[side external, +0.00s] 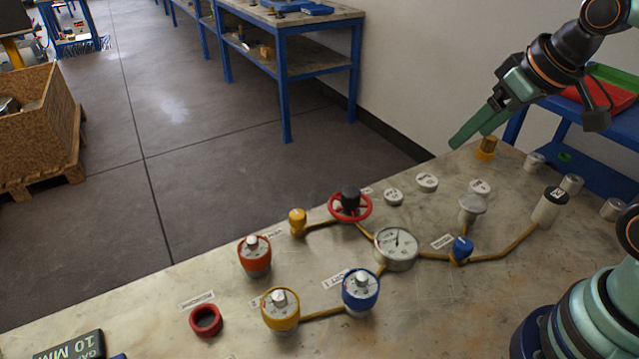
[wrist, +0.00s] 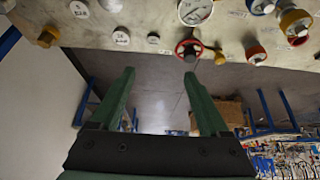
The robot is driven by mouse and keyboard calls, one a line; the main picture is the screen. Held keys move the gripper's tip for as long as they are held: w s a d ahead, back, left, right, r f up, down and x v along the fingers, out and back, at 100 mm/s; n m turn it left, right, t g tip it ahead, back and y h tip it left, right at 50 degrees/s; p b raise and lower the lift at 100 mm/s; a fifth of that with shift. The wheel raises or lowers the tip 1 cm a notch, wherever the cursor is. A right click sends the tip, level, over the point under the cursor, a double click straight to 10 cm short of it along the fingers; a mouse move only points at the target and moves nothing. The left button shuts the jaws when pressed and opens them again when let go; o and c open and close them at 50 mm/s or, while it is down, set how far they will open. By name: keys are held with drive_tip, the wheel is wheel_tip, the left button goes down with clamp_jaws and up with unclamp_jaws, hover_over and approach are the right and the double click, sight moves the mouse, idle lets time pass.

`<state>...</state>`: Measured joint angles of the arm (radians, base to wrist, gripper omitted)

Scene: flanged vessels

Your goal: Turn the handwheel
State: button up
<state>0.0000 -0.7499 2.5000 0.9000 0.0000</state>
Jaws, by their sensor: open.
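The red handwheel (side external: 350,207) with a black hub sits on the bench near its far edge, between a small yellow fitting and the gauge. It also shows in the wrist view (wrist: 189,50), beyond my fingertips and right of centre. My gripper (side external: 472,140) is raised at the upper right of the side view, well apart from the handwheel and touching nothing. In the wrist view its two green fingers (wrist: 158,72) are spread with nothing between them. The side view shows the fingers nearly overlapping.
A pressure gauge (side external: 396,248) and a blue valve (side external: 461,250) sit right of the wheel, joined by yellow pipe. Red, yellow and blue capped vessels (side external: 280,311) stand in front. White round caps (side external: 427,182) lie between the wheel and my gripper.

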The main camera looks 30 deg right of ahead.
drive_tip(key=n+g, duration=0.6)
drive_tip(key=n, duration=0.3)
hover_over(351, 191)
wheel_tip(351, 191, down, 9)
wheel_tip(351, 191, down, 12)
drive_tip(key=shift+r, duration=0.1)
clamp_jaws()
